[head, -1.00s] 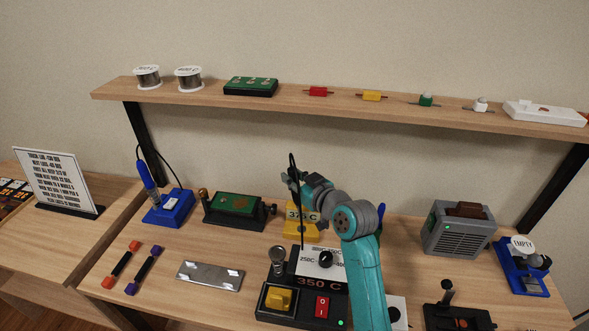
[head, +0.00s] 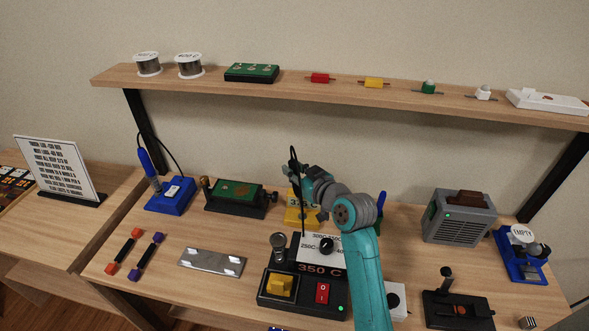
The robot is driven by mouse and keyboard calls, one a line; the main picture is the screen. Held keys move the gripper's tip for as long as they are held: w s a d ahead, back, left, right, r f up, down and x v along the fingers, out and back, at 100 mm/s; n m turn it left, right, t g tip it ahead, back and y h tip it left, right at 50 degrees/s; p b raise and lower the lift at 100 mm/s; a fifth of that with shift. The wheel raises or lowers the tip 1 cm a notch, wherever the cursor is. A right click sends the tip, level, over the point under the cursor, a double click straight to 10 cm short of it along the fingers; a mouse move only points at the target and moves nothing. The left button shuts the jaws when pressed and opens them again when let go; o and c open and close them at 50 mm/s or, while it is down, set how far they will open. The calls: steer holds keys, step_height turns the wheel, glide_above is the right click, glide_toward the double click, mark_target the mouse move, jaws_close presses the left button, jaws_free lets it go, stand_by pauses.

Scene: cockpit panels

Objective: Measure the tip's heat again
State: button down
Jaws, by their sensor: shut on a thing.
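The yellow tip thermometer (head: 292,221) stands behind the soldering station; its display is partly covered by my arm, so I cannot read the full number. My gripper (head: 305,181) is directly above and in front of it, seen from behind. It is shut on what appears to be the soldering iron, mostly hidden; a black cord (head: 303,205) loops from it down to the station. Whether the tip touches the thermometer is hidden. The black soldering station (head: 306,283) shows 350 C, with a dial (head: 326,246), a red switch (head: 322,292) and a green light.
A blue stand with a blue-handled tool (head: 171,195) and a green board in a holder (head: 236,196) are left. A grey fan box (head: 459,216) and a blue spool holder (head: 520,257) are right. A shelf (head: 300,90) runs above. A metal plate (head: 212,262) lies front left.

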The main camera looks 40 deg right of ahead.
steer(key=shift+f, duration=0.55)
stand_by(2.0)
steer(key=shift+r, duration=3.65)
